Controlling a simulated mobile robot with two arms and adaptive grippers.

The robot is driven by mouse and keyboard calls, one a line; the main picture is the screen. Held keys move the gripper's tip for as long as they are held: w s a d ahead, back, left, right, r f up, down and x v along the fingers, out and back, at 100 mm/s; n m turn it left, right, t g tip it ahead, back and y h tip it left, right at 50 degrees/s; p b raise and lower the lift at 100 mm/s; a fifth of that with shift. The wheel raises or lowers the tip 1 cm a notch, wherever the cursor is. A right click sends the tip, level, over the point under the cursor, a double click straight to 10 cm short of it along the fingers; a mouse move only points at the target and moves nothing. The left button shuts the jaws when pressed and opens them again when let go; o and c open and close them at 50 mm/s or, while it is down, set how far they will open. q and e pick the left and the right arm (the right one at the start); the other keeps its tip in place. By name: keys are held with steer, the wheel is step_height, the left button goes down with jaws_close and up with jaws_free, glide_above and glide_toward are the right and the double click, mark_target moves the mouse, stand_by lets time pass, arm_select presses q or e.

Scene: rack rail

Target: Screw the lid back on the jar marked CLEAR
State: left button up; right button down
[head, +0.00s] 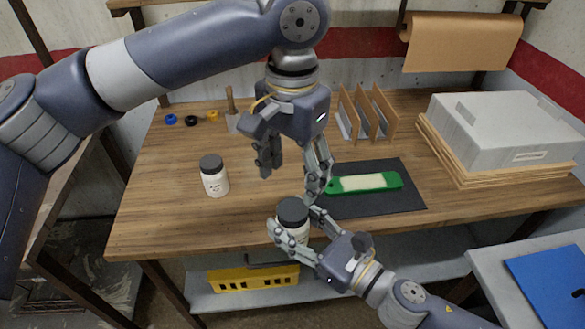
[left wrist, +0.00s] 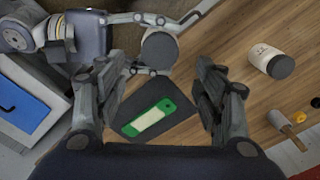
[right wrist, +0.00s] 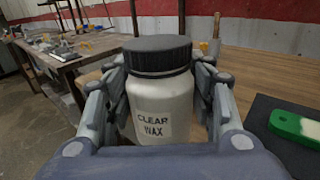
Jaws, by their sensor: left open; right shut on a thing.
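My right gripper (right wrist: 162,105) is shut on a white jar (right wrist: 160,100) labelled CLEAR WAX, near the table's front edge. A black lid (right wrist: 157,54) sits on top of this jar and looks level; how tightly it is seated I cannot tell. In the head view the jar's lid (head: 292,212) is seen from above. My left gripper (head: 292,172) is open and empty, pointing down above and behind the jar. In the left wrist view the lid (left wrist: 159,48) lies beyond the open fingers (left wrist: 165,100). Both are apart.
Another white jar (head: 215,180) with a black lid stands at left on the wooden table (head: 180,220). A green and cream tool (head: 364,183) lies on a dark mat (head: 395,205). Wooden dividers (head: 367,114) and a grey case (head: 505,130) stand behind and right.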

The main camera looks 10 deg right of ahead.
mark_target(292, 208)
arm_select(q)
step_height(292, 208, down, 8)
steer(key=shift+f, duration=0.1)
stand_by(0.4)
steer(key=shift+c, duration=0.3)
steer(key=c, duration=1.1)
steer(key=shift+o, duration=0.2)
steer(key=m, duration=0.5)
steer(key=o, duration=1.3)
steer(key=shift+c, duration=0.2)
steer(key=shift+r, duration=0.2)
step_height(292, 208, up, 12)
steer(key=shift+f, duration=0.15)
steer(key=shift+w, duration=0.1)
